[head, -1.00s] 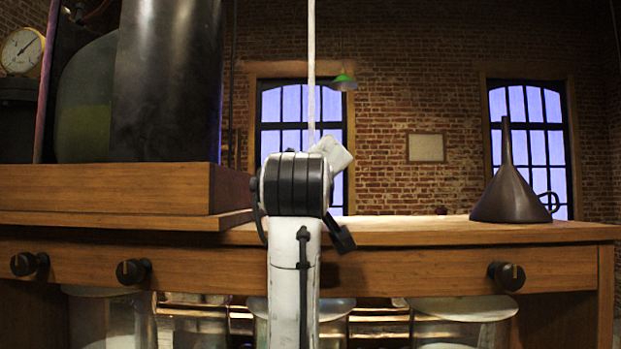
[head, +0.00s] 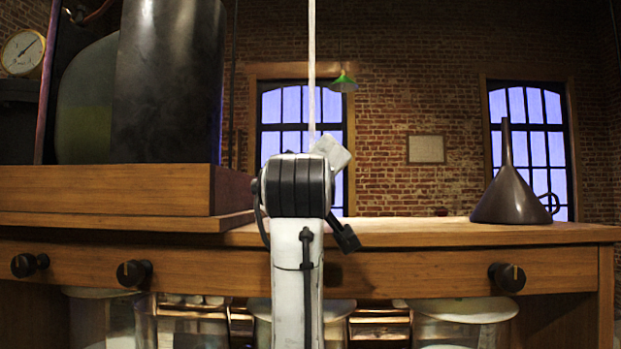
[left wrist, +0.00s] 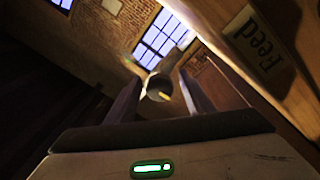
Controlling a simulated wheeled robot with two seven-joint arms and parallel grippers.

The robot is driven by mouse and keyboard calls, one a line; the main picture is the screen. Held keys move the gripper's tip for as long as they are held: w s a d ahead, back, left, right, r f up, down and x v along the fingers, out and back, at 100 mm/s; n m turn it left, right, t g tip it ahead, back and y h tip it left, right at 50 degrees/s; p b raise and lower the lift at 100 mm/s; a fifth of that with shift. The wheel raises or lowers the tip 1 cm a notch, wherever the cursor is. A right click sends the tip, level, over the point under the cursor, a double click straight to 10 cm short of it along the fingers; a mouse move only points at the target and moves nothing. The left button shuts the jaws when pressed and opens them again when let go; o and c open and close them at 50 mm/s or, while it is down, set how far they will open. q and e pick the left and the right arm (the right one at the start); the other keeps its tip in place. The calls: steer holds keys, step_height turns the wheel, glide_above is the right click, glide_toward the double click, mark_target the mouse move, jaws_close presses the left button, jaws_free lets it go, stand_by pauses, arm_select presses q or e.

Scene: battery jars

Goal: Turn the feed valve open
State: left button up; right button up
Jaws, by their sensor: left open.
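In the left wrist view a dark round knob (left wrist: 158,88) with a yellow pointer mark shows between the fingers of my left gripper (left wrist: 160,97). The fingers are open, one on either side of the knob; I cannot tell whether either touches it. A plate reading "Feed" (left wrist: 256,48) is on the wooden face at the upper right. In the head view my white and black arm stands before the bench's middle, and its gripper is not visible there. My right gripper is in neither current view.
The wooden bench (head: 440,232) carries a dark funnel (head: 510,185) at right and a wooden plinth (head: 100,190) with a dark cylinder (head: 168,80) at left. Other knobs (head: 133,272) (head: 506,277) line its front. Glass jars (head: 463,325) stand below.

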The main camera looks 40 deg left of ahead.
arm_select(q)
steer(key=b+v, duration=0.2)
steer(key=v, duration=0.8)
arm_select(e)
steer(key=shift+w+a+f, duration=0.2)
steer(key=shift+a+f, duration=0.15)
steer(key=shift+f, duration=0.05)
arm_select(q)
steer(key=shift+s, duration=0.15)
arm_select(e)
steer(key=shift+s+f, duration=0.1)
